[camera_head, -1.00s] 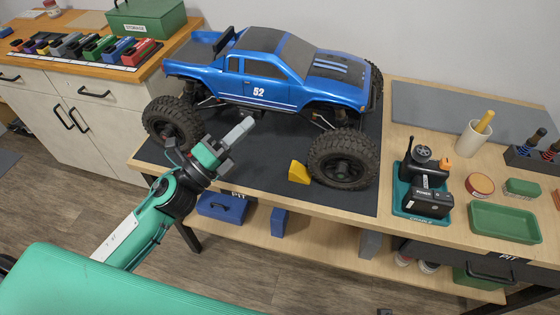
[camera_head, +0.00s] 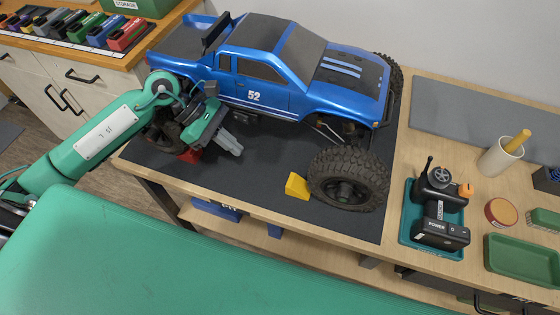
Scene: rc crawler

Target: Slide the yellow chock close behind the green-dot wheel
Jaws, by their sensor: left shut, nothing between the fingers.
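The yellow chock (camera_head: 298,186) lies on the dark mat beside the left side of the front near wheel (camera_head: 349,179). I cannot tell whether it touches the tyre. The wheel belongs to the blue crawler truck (camera_head: 262,75). I cannot make out a green dot on its hub. My left gripper (camera_head: 231,146) is shut and empty, pointing down near the rear near wheel (camera_head: 163,135), left of the yellow chock and apart from it. My left forearm partly covers that rear wheel. My right gripper does not show.
A red piece (camera_head: 190,156) sits by the rear wheel, partly hidden by my gripper. The mat (camera_head: 255,178) is clear between my left gripper and the yellow chock. A teal tray (camera_head: 410,228) with a radio and a cup (camera_head: 498,157) stand at the right.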

